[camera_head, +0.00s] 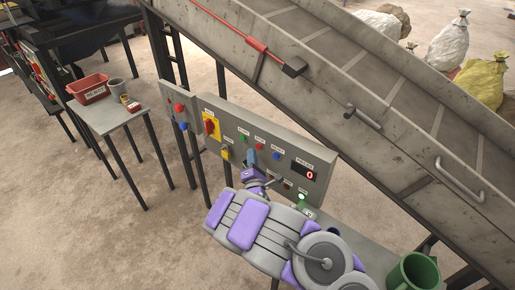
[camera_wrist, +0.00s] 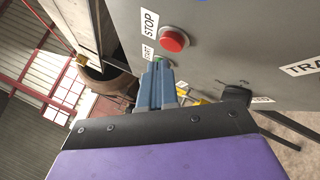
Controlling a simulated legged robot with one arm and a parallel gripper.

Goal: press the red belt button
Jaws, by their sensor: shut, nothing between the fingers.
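A red button (camera_wrist: 174,40) stands out from the grey control panel (camera_wrist: 235,50) in the wrist view, beside a white STOP label (camera_wrist: 149,24). It seems to be the small red button (camera_head: 259,146) near the panel's middle in the head view. My gripper (camera_head: 251,156) is in front of the panel, just left of and below that button. In the wrist view my gripper (camera_wrist: 160,66) is shut and empty, its tips beside the START label (camera_wrist: 147,52). The tips are apart from the red button. Whether they touch the panel cannot be told.
A green button (camera_head: 243,138) lies left of the red one, a blue button (camera_head: 276,156) right. A red knob on a yellow plate (camera_head: 211,126) and a red number display (camera_head: 304,171) share the panel. A conveyor (camera_head: 350,105) slopes behind. A side table (camera_head: 118,117) stands left.

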